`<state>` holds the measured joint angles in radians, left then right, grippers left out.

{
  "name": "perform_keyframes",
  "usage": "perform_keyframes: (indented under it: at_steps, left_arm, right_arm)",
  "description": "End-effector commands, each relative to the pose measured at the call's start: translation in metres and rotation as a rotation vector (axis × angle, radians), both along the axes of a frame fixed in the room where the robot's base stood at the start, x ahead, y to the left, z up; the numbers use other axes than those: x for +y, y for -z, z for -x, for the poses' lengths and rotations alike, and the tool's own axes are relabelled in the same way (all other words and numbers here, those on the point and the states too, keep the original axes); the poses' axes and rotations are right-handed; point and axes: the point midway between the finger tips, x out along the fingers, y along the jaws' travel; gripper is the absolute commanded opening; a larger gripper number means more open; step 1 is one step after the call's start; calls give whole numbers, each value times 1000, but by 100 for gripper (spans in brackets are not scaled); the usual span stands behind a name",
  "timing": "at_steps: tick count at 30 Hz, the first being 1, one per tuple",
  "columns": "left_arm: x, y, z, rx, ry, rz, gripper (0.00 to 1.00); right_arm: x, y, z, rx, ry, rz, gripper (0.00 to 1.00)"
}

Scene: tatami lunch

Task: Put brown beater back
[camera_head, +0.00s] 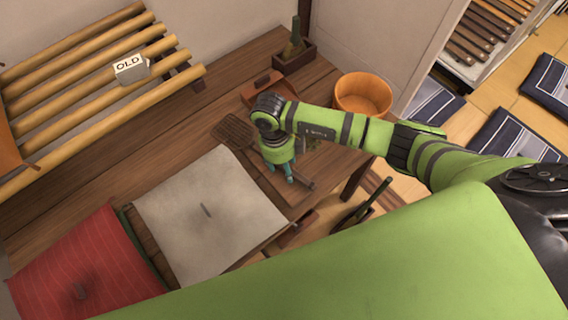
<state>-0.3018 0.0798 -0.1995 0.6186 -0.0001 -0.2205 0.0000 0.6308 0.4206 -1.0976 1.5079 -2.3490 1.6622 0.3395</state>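The brown beater (235,132), with a flat lattice head, lies on the wooden table in the middle of the view. Its handle runs toward the lower right, partly hidden beside my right gripper. My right gripper (287,176), with teal fingers, points down at the table just right of the handle. The fingers are small and partly covered by the wrist, so I cannot tell whether they are open or touching anything. A dark, thin piece (303,183) lies by the fingertips. My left gripper is out of view.
A pale cloth (205,212) and a red cloth (88,262) lie at the left front. An orange tub (362,95) stands behind my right arm.

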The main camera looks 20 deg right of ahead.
Motion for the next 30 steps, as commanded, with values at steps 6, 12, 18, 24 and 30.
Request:
perform_keyframes:
  at_steps: [6,12,18,24,30]
  left_arm:
    - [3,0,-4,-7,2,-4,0]
    - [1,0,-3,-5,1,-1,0]
    - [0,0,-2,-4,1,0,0]
    - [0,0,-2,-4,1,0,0]
    - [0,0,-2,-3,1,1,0]
  right_arm:
    - [0,-2,0,1,0,1,55]
    - [3,-29,-5,-4,-2,-1,55]
    - [7,-72,-11,-5,-2,0,55]
    - [10,-105,-16,-3,-1,-1,55]
    - [12,-118,-17,0,0,0,55]
